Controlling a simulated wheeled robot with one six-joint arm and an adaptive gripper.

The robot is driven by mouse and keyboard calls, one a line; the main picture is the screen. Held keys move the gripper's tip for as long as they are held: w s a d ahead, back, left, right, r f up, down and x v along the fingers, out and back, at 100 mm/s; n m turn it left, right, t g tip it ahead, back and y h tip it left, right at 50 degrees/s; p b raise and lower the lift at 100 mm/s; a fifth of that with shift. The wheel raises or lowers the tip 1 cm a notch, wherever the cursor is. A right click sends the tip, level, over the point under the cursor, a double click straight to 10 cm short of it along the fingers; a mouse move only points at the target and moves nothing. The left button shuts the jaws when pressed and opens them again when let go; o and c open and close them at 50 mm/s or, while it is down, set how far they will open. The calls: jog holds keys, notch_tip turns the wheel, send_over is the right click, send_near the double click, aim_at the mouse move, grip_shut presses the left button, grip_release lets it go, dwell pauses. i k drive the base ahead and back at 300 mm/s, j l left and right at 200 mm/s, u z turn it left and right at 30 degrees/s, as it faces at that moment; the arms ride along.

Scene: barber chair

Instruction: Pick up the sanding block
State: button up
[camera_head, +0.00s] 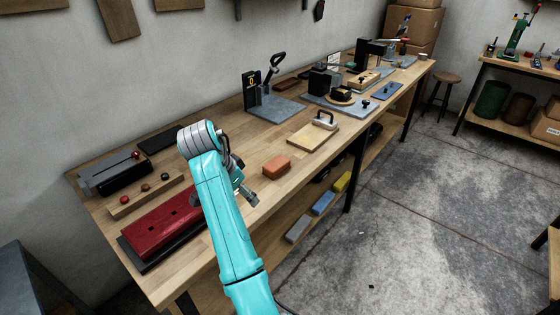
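An orange-brown block (276,167), which looks like the sanding block, lies flat on the wooden workbench (222,124) near its front edge. I cannot be sure of its identity from this view. My gripper (252,199) is small in the picture, beside my turquoise arm. It appears just left of and below the block in the picture, apart from it. Its fingers are too small and partly hidden by my arm to show whether they are open. Nothing is seen held in it.
A red metal case (163,222) lies left of my arm. A wooden board with a handle (313,137) stands right of the block. Grey (298,229), blue (323,203) and yellow (342,181) blocks lie on the lower shelf.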

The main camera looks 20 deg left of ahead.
aim_at(274, 169)
jog(key=i, duration=0.8)
jog(key=i+l, duration=0.3)
